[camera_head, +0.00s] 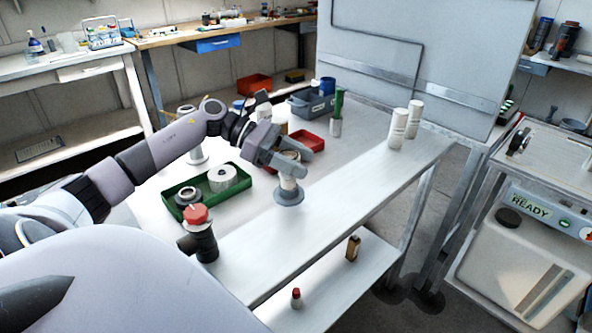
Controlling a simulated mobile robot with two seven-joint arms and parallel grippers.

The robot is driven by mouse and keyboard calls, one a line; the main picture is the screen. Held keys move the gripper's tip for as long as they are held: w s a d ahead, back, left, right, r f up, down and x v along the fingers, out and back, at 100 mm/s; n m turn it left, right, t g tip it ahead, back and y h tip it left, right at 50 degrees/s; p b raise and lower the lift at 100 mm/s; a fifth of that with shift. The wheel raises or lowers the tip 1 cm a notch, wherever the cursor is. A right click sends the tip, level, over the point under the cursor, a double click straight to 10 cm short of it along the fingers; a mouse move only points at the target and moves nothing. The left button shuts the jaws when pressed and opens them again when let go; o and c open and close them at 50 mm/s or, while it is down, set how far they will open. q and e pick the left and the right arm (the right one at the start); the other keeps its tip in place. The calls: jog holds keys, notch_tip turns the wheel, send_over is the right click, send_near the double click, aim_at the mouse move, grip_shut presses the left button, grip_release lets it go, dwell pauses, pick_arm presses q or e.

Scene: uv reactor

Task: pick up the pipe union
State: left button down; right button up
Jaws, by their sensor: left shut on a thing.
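My left gripper (284,150) reaches over the white table from the left. It is shut on a small brownish round piece (290,156), which I take to be the pipe union; the fingers hide much of it. Directly below it is a pale upright stem on a round grey-blue base (289,194). I cannot tell whether the piece touches the stem or is clear of it. My right gripper is not in view.
A green tray (236,193) holds a grey ring fitting (187,197) and a white cylinder (222,177). A dark pipe fitting with a red cap (197,214) stands at the near edge. White bottles (398,128) stand at the right. The table's right front is clear.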

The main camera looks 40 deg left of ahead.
pick_arm(q)
notch_tip(320, 180, up, 15)
dwell(0.3)
